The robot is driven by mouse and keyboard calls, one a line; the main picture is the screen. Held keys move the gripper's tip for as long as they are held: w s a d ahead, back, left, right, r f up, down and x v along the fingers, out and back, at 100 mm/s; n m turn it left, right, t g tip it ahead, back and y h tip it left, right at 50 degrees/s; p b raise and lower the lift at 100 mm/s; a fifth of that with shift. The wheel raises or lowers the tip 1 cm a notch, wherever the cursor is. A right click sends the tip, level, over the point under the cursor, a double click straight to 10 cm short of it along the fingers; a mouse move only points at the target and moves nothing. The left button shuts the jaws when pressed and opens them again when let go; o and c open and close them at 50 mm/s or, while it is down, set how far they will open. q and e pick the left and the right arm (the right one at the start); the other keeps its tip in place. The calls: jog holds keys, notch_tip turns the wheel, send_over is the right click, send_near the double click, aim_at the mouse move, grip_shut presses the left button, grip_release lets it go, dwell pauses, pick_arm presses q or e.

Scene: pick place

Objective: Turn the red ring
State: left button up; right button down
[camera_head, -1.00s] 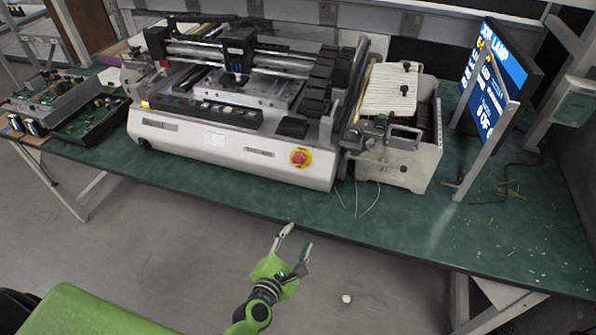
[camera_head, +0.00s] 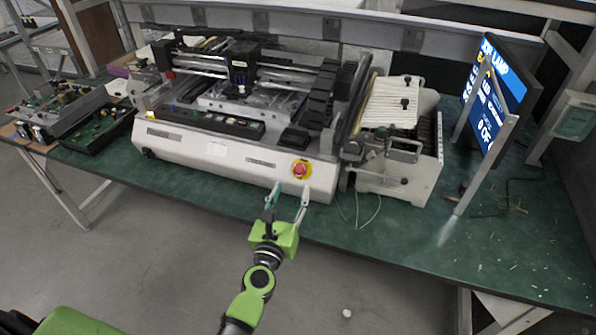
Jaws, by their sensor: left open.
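The red ring (camera_head: 300,169) is a red knob on a yellow round plate at the right of the white machine's front face (camera_head: 230,160). My left gripper (camera_head: 288,190) is open and empty, with its two fingers pointing up toward the machine. In the picture its fingertips are just below the red ring, over the table's front edge. They look apart from the ring, though the exact depth gap is hard to tell. My right gripper is not in view.
The green table (camera_head: 400,230) carries the machine, with a white feeder unit (camera_head: 400,135) to its right. A blue-lit screen (camera_head: 490,95) stands at the right. Circuit boards (camera_head: 85,120) lie at the left. Loose wires hang below the feeder. A small white object (camera_head: 346,313) lies on the floor.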

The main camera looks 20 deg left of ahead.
aim_at(299, 171)
pick_arm(q)
jog(key=w, duration=0.8)
jog(key=shift+w+a, duration=0.2)
jog(key=shift+a, duration=0.05)
jog(key=c, duration=1.1)
